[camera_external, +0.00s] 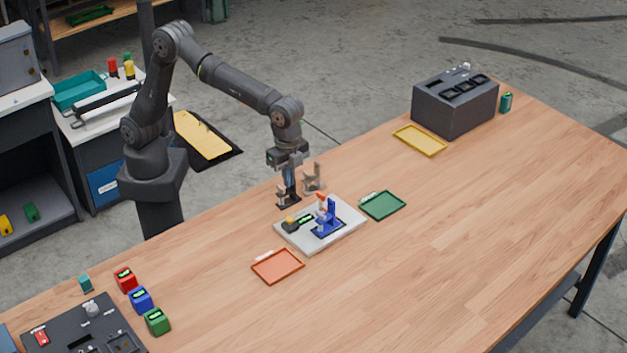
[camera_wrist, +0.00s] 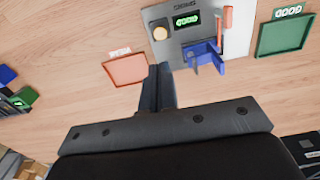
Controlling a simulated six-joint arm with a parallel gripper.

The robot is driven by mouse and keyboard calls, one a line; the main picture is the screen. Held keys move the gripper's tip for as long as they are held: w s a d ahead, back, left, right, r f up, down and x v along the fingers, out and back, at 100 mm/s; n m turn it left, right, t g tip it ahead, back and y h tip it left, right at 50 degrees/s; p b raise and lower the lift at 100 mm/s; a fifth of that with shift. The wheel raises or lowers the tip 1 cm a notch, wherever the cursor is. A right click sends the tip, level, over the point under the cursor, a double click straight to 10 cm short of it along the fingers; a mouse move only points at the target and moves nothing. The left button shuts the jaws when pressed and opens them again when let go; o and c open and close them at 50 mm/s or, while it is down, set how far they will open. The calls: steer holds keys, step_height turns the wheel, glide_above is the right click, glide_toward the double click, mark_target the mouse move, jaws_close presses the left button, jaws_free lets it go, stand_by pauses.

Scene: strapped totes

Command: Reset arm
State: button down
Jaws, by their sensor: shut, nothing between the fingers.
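The plate carries a blue clamp (camera_external: 327,222) with an orange handle, a lit green display (camera_external: 305,219) and a round yellow button (camera_external: 291,224). In the wrist view the blue clamp (camera_wrist: 203,54) lies just right of the fingertips, apart from them. I cannot tell the exact height of the fingertips over the table.
An orange-red tray (camera_external: 277,267) and a green tray (camera_external: 382,205) flank the plate. A yellow tray (camera_external: 420,140) and dark grey box (camera_external: 455,103) stand at the far right. Red, blue and green blocks (camera_external: 140,299) sit by a dark panel (camera_external: 95,335).

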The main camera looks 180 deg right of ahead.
step_height(320, 180, up, 6)
steer(key=a+f+n+y, duration=0.2)
steer(key=a+f+n, duration=0.2)
steer(key=f, duration=0.5)
steer(key=shift+w+a+t+y, duration=0.2)
steer(key=shift+a+t+y, duration=0.1)
steer(key=shift+a+y, duration=0.1)
steer(key=c, duration=0.9)
jaws_free()
steer(key=o, duration=0.4)
steer(key=shift+s+a+r, duration=0.1)
steer(key=o, duration=0.5)
steer(key=shift+s+a+r+m+h, duration=0.4)
steer(key=shift+s+a+r, duration=0.55)
steer(key=shift+s+r, duration=0.15)
steer(key=s+a+r+m+h, duration=0.2)
steer(key=s+r+m, duration=0.1)
steer(key=s+r, duration=0.3)
step_height(320, 180, down, 10)
steer(key=shift+s+a+r, duration=0.1)
